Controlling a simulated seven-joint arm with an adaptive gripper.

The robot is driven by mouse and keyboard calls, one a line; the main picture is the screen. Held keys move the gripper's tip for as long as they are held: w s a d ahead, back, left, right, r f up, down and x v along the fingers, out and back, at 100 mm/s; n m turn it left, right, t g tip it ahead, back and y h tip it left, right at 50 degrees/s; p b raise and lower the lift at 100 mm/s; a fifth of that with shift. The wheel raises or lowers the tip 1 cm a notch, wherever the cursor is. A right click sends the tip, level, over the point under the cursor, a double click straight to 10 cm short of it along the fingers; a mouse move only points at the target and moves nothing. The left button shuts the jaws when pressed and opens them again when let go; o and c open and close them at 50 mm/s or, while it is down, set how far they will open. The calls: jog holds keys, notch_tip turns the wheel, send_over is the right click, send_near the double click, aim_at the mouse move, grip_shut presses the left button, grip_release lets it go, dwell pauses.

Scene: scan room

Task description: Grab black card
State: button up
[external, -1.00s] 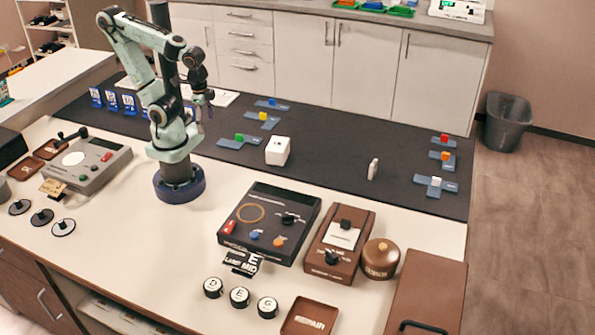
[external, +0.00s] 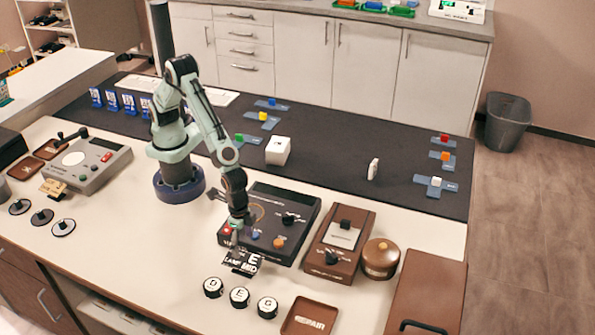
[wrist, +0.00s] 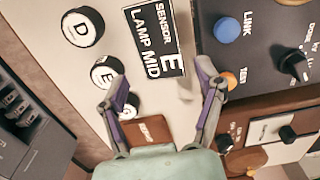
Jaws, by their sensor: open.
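The black card (external: 242,262) with white lettering lies at the front edge of the black control box, on the pale tabletop. In the wrist view the card (wrist: 150,45) shows "SENSOR", "LAMP MID" and a large "E". My gripper (external: 236,238) points down just above the card in the external view. In the wrist view my gripper (wrist: 163,80) is open, its two fingers apart with the card's lower end just ahead of the gap. Nothing is between the fingers. I cannot tell the exact height above the card.
The black control box (external: 300,205) with knobs stands right behind the card. Round lettered pieces (external: 239,297) stand in front of it. A brown tray (external: 310,318), a brown box (external: 339,245) and a brown lidded pot (external: 380,258) are to the right.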

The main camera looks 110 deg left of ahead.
aim_at(243, 261)
jog(key=shift+s+d+f, duration=0.2)
jog(key=shift+d+f, duration=0.1)
jog(key=shift+f, duration=0.2)
notch_tip(243, 261, down, 6)
jog(key=shift+r, duration=0.1)
jog(key=c, duration=0.9)
